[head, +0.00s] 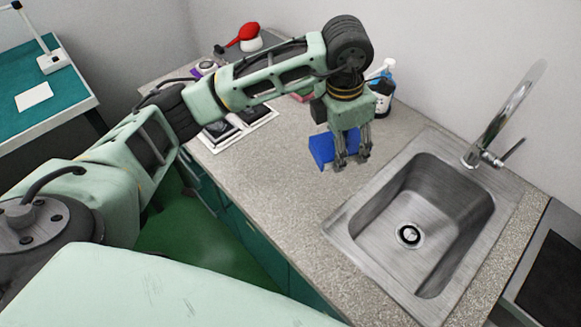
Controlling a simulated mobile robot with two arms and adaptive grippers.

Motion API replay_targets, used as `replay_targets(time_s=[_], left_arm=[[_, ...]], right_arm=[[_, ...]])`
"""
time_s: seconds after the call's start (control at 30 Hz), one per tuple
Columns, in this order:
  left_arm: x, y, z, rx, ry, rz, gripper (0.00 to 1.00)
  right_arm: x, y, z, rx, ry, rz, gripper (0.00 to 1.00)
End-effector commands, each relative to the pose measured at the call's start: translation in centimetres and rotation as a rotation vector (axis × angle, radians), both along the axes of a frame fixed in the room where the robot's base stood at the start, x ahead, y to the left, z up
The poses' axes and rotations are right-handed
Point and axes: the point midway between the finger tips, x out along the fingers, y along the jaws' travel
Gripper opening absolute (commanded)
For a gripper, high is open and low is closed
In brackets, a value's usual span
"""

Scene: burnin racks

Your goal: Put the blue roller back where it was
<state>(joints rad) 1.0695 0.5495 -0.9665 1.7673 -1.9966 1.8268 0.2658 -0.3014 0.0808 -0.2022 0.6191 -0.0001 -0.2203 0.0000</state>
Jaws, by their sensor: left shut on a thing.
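A blue thing (321,150), which I take for the blue roller, is at the counter (270,180) left of the sink. Its left part shows as a flat blue shape, and a bit of blue also shows between my fingers. My left gripper (353,164) points down and is shut on it, low over the counter. The fingers hide its right part. I cannot tell whether it touches the counter. My right gripper is not in view.
A steel sink (385,215) with a tall tap (500,115) lies to the right. A white-and-dark bottle (384,92) stands behind my gripper. A white-edged tray (262,121), a pink thing (302,96) and a red-and-white thing (249,36) are farther left. The counter's front middle is clear.

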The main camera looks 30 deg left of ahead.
Motion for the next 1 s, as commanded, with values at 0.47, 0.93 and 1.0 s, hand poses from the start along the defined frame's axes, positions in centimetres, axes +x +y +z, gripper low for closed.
replay_targets(time_s=[0.47, 0.93, 1.0], left_arm=[[-2.1, 9.7, -5.5, 0.004, 0.004, 0.005, 0.33], [-2.4, 10.9, -10.1, 0.000, 0.002, 0.002, 0.33], [-2.3, 10.9, -10.5, 0.001, 0.000, 0.000, 0.33]], right_arm=[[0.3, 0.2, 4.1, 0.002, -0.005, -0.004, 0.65], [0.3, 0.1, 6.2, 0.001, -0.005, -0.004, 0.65], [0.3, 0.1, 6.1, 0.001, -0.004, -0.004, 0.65]])
